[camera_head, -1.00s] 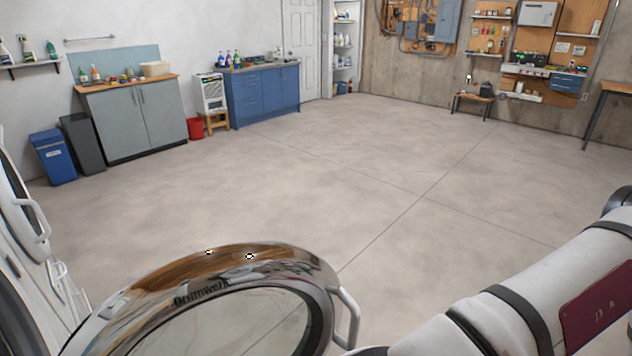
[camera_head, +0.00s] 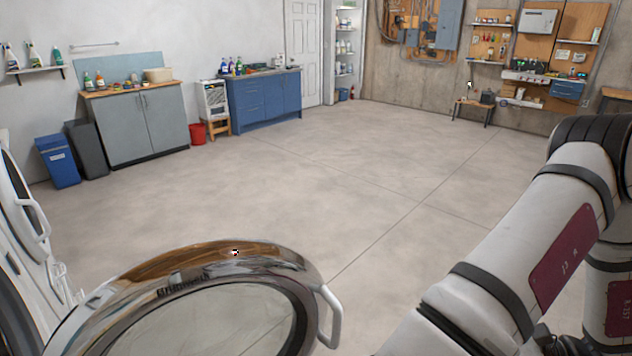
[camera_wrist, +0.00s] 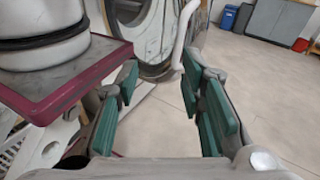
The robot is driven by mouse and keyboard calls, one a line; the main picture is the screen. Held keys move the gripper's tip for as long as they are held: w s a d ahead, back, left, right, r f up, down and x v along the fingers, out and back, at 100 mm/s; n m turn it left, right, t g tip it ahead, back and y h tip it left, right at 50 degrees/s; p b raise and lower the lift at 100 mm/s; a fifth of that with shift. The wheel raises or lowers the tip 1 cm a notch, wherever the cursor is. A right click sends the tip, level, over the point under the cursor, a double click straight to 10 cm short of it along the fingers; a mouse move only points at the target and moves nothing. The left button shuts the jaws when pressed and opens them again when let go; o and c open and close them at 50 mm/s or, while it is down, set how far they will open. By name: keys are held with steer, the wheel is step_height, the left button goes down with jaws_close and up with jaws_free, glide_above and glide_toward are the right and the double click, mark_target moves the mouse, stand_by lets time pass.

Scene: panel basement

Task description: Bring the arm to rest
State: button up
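My gripper (camera_wrist: 160,85) shows in the wrist view with its two teal-padded fingers spread apart. Only bare floor and part of a white machine show between and beyond them, so it is open and empty. My gripper is out of sight in the head view, where my white arm fills the right side. A round chrome-rimmed door (camera_head: 205,262) with a white handle (camera_head: 331,318) stands open at the bottom of the head view, left of my arm. Its handle shows beyond my fingers in the wrist view (camera_wrist: 185,35), apart from them.
A white machine (camera_head: 28,235) stands at the left edge. Blue bin (camera_head: 57,165), grey cabinet (camera_head: 148,125), red bucket (camera_head: 197,134) and blue cabinet (camera_head: 265,100) line the far left wall. A small bench (camera_head: 472,106) stands at the back right. The middle floor (camera_head: 290,190) is clear.

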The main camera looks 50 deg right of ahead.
steer(key=w+a+r+n+g+y, duration=0.1)
steer(key=w+a+r+n+g, duration=0.2)
steer(key=w+r+n+g, duration=0.35)
steer(key=w+a+r+n+g+y, duration=0.2)
steer(key=w+a+r+n+g, duration=0.15)
steer(key=w+n+g, duration=0.6)
steer(key=w+a+r+n+t+h, duration=0.2)
steer(key=w+a+r+n+h, duration=0.2)
steer(key=a+n, duration=0.3)
steer(key=w+a+r+n+t+h, duration=0.3)
steer(key=w+a+r+n+h, duration=0.1)
steer(key=a, duration=0.6)
steer(key=shift+a+r+n+h, duration=0.2)
steer(key=shift+r+n+h, duration=0.5)
steer(key=shift+r+n, duration=0.9)
steer(key=shift+w+f, duration=0.1)
steer(key=shift+f, duration=0.15)
